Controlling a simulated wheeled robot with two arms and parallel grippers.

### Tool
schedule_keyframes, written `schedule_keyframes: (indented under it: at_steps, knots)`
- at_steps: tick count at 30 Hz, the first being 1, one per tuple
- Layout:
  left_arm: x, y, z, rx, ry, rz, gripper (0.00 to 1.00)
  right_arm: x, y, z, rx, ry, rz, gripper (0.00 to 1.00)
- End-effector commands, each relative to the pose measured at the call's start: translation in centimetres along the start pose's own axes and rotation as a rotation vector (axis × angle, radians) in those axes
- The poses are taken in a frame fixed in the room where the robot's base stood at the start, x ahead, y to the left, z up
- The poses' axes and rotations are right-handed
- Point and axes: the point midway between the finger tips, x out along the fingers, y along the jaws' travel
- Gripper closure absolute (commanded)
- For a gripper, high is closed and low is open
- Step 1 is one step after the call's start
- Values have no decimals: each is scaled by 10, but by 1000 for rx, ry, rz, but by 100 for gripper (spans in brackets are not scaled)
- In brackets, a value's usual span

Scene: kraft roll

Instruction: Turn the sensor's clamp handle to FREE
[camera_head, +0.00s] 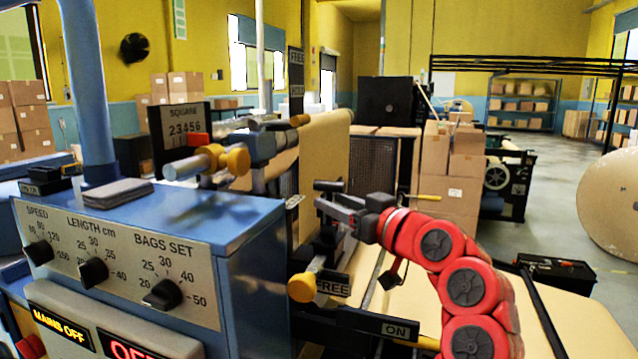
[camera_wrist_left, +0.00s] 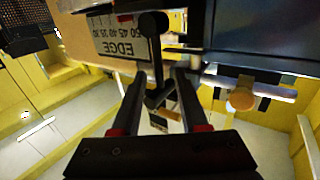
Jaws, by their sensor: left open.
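Contact cannot be told. A scale plate marked EDGE (camera_wrist_left: 120,46) is behind the lever. In the head view the gripper and dark parts overlap, so the handle's angle is unclear. My right gripper is not in view.
The blue control box (camera_head: 200,215) is to the left. Another yellow-knobbed shaft (camera_head: 237,160) is above it. Kraft paper (camera_head: 570,325) spreads at lower right.

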Motion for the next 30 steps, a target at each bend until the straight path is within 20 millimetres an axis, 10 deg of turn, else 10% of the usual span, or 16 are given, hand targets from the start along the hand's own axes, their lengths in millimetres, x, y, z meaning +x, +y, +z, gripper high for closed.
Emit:
schedule_keyframes:
  at_steps: [9, 20, 27, 30]
  knots:
    - [48, 0, -2, 1, 1, 1, 56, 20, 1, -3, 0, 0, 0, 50]
    - [54, 1, 0, 0, 1, 2, 56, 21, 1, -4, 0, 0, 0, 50]
    - [53, 1, 0, 0, 1, 2, 98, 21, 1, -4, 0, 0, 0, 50]
    - [53, 1, 0, 0, 1, 2, 100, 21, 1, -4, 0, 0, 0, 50]
